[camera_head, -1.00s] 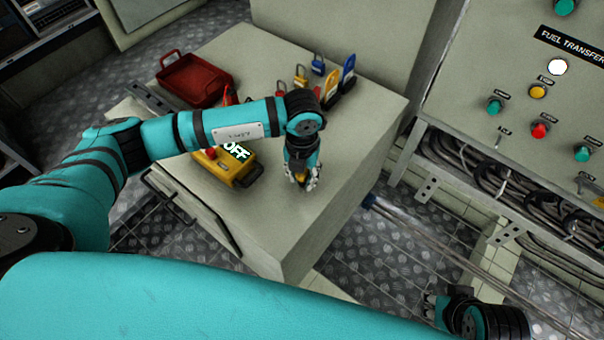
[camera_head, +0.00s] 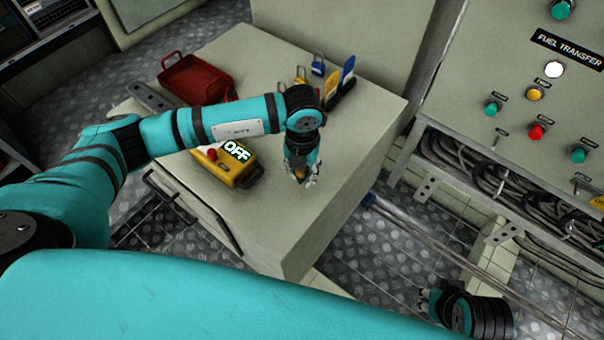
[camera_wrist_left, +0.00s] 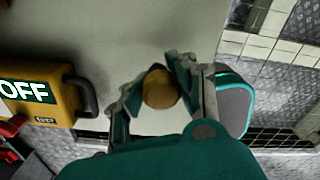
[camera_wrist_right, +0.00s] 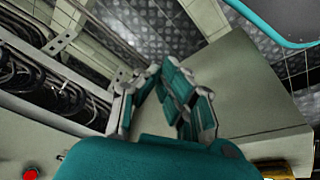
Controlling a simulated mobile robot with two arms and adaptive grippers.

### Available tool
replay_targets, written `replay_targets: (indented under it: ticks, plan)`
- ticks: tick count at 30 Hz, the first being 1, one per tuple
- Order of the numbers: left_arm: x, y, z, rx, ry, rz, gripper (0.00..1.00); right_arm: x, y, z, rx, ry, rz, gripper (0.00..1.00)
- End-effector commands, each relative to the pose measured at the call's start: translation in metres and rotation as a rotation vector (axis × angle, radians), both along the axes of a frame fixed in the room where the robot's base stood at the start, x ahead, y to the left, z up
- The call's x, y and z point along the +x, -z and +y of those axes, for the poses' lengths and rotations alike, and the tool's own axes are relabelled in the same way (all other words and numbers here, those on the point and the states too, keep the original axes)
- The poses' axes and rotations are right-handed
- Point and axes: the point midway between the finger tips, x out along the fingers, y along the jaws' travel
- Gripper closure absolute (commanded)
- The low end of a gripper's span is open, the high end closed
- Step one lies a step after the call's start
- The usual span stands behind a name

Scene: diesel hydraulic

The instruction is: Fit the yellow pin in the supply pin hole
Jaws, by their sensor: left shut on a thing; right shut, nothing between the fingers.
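My left gripper (camera_head: 301,177) is over the front right part of the cabinet top. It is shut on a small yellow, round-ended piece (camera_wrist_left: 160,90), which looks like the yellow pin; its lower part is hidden. The left wrist view shows the fingers (camera_wrist_left: 150,82) on both sides of it. A yellow box with an OFF sign (camera_head: 228,163) and a dark handle lies left of this gripper, apart from it. My right gripper (camera_head: 428,300) is low at the right, over the floor, shut and empty; it also shows in the right wrist view (camera_wrist_right: 150,80). I cannot make out the supply pin hole.
The grey cabinet top (camera_head: 330,140) has free room right of the left gripper. A red tray (camera_head: 193,78) and several padlocks (camera_head: 317,65) with upright blue and yellow pieces (camera_head: 346,78) stand farther back. A fuel transfer panel (camera_head: 480,80) with buttons rises at the right, with cables (camera_head: 500,190) below.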

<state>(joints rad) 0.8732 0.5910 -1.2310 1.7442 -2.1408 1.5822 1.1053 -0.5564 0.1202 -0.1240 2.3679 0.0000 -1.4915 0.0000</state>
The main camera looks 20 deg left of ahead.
Motion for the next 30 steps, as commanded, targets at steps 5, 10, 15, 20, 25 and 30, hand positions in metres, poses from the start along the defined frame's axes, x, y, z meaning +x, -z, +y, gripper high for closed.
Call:
replay_targets:
  ticks: [5,10,15,20,25,30]
  plan:
    - [0.0,-0.003,0.0,0.0,0.0,-0.001,1.0,-0.001,0.006,0.001,0.0,0.001,0.012,1.0]
    - [0.0,-0.005,0.0,0.0,0.0,-0.001,1.0,0.0,0.012,0.002,0.004,0.002,0.015,1.0]
    - [0.0,-0.006,0.0,0.0,0.0,-0.001,1.0,-0.001,0.017,0.003,0.006,0.003,0.022,1.0]
    - [0.0,-0.008,0.0,0.0,0.0,-0.001,1.0,-0.001,0.022,0.003,0.006,0.002,0.024,1.0]
    - [0.0,-0.01,0.0,0.0,0.0,-0.001,1.0,0.0,0.028,0.003,0.004,0.001,0.03,1.0]
    - [0.0,-0.012,0.0,0.0,0.0,-0.001,1.0,0.001,0.032,0.003,0.005,0.0,0.027,1.0]
